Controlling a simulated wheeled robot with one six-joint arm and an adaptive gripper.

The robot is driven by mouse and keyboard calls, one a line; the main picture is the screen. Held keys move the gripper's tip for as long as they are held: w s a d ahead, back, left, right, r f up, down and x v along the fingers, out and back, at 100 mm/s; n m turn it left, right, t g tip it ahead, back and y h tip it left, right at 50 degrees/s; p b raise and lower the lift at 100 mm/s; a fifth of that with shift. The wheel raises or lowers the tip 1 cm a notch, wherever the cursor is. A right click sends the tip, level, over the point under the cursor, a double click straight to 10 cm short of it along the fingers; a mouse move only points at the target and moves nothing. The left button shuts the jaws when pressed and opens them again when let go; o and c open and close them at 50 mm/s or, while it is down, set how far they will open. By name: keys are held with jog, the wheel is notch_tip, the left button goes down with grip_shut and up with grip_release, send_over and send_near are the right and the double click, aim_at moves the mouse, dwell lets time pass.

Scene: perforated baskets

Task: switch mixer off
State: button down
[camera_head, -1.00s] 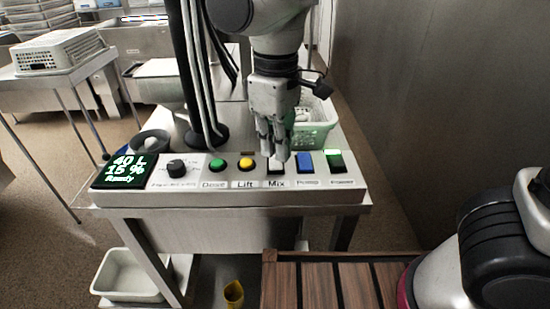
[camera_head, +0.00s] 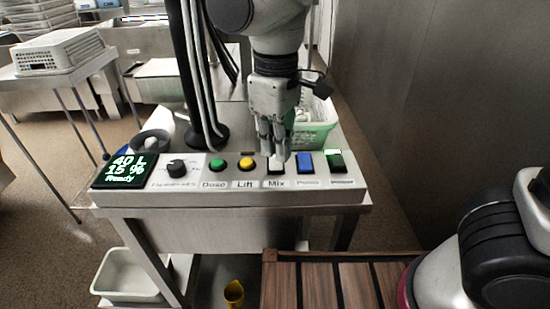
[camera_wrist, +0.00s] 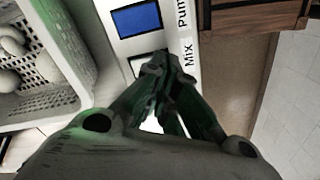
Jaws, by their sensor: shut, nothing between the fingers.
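The control panel (camera_head: 215,199) on the steel table carries a row of switches with labels. The mixer switch (camera_head: 276,168), labelled Mix, is a rocker between the yellow Lift button (camera_head: 246,164) and the blue switch (camera_head: 305,162). My gripper (camera_head: 275,158) is shut and empty, with its fingertips at the Mix switch and covering part of it. In the wrist view my gripper (camera_wrist: 160,65) is over the Mix switch, next to the Mix label (camera_wrist: 188,55). I cannot tell whether the fingertips touch the switch or which way it is tipped.
A display (camera_head: 125,171) reads 40 L, 15 %, Ready. A perforated basket (camera_head: 318,134) stands behind my gripper. A steel wall (camera_head: 440,90) rises at right.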

aim_at(282, 166)
jog(key=shift+f, duration=1.2)
dwell(0.5)
jog(key=shift+r, duration=3.5)
jog(key=shift+f, duration=0.15)
jog(key=shift+s+d+f, duration=0.25)
jog(key=shift+d+f, duration=0.3)
jog(key=shift+d, duration=0.05)
jog(key=w+d+r+m+t+y, duration=0.1)
jog(key=w+d+m, duration=0.1)
jog(key=d, duration=0.7)
jog(key=w+d+m, duration=0.2)
jog(key=d+m, duration=0.1)
jog(key=d, duration=0.6)
jog(key=s+d+r+m+t, duration=0.1)
jog(key=s+d+m, duration=0.1)
jog(key=d, duration=0.7)
jog(key=s+d+r+m+t+h, duration=0.1)
jog(key=s+d+m+t, duration=0.1)
jog(key=d+m, duration=0.3)
jog(key=d, duration=0.4)
jog(key=shift+s+d+r+m, duration=0.15)
jog(key=shift+r+m, duration=0.1)
jog(key=shift+m, duration=0.05)
